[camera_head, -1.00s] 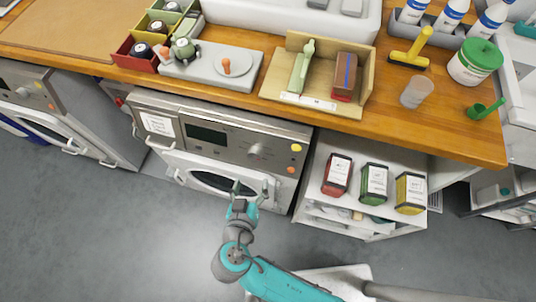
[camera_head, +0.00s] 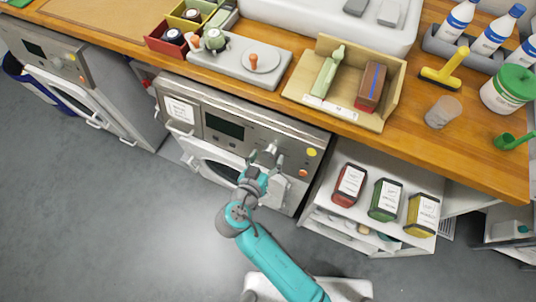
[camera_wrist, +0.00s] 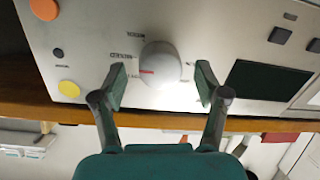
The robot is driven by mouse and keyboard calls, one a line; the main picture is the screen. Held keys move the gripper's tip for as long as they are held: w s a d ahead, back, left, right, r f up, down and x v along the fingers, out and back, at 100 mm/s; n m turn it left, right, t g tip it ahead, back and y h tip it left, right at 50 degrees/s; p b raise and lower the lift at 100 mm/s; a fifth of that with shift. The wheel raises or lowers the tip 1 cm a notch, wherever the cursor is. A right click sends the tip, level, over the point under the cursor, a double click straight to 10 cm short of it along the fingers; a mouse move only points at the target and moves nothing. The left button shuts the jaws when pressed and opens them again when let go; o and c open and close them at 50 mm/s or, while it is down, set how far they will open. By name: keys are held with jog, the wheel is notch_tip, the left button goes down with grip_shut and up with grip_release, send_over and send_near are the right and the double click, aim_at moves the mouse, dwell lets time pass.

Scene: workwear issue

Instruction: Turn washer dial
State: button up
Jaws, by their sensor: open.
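The washer (camera_head: 222,160) stands under the wooden counter, its grey control panel facing me. In the wrist view the washer dial (camera_wrist: 160,64) is a round, pale knob with a red mark on its lower left rim. My gripper (camera_wrist: 161,80) is open, with one finger on each side of the dial and a gap visible on both sides. In the head view my gripper (camera_head: 266,157) is at the panel's right part and largely hides the dial.
Yellow (camera_wrist: 69,88) and orange (camera_wrist: 44,8) buttons and a dark display (camera_wrist: 266,88) flank the dial. The counter edge (camera_head: 330,121) runs above the panel. An open shelf with red (camera_head: 349,184), green and yellow tins stands to the right. The grey floor (camera_head: 130,235) is clear at left.

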jog(key=shift+w+d+f, duration=0.2)
jog(key=shift+w+f, duration=0.05)
jog(key=shift+w, duration=0.3)
jog(key=c, duration=1.2)
